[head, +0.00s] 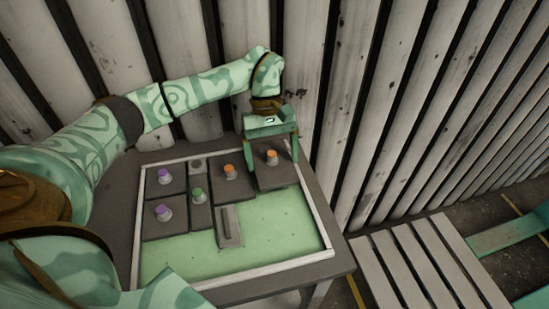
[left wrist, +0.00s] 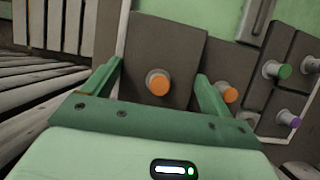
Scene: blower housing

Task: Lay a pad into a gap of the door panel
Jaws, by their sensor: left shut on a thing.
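My left gripper (head: 272,163) is shut on a dark grey pad (head: 276,179) with an orange knob, at the back right corner of the door panel. The left wrist view shows this pad (left wrist: 162,42) between the two fingers (left wrist: 160,71), one at each side edge. I cannot tell whether the pad rests on the panel or hangs just above it. The door panel has a pale frame (head: 318,226) and a bare green floor (head: 275,228) at its front and right. My right gripper is not in view.
Another pad with an orange knob (head: 229,171) lies just left of the held one. Pads with purple (head: 164,176) and green (head: 197,195) knobs fill the left. A narrow grey piece (head: 228,226) juts into the green area. A corrugated wall (head: 385,110) stands close behind.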

